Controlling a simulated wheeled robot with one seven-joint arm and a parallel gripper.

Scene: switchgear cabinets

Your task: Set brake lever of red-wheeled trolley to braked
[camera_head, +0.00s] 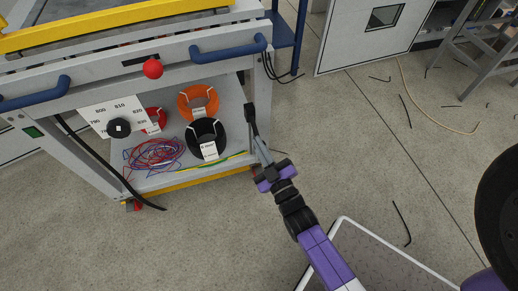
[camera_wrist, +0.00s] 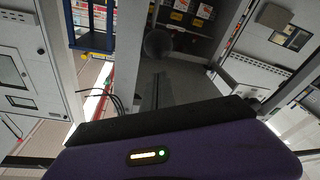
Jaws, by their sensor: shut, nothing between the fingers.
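The trolley (camera_head: 180,46) is grey with blue handles and stands at the left in the head view. A red ball knob (camera_head: 152,68) sticks out by a dark slot in its front panel; I cannot tell for certain that it is the brake lever. A red wheel (camera_head: 137,206) shows under the front left corner. My gripper (camera_head: 250,112) is shut and empty, beside the trolley's right front edge, right of and below the knob. In the wrist view my gripper (camera_wrist: 160,88) points toward a dark round shape (camera_wrist: 158,43) that I cannot identify clearly.
The trolley's lower shelf holds an orange coil (camera_head: 198,101), a black coil (camera_head: 206,138) and tangled red and blue wires (camera_head: 153,155). A black cable (camera_head: 110,170) hangs at its front left. A grey cabinet (camera_head: 365,30) stands behind. Cable scraps lie on open floor to the right.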

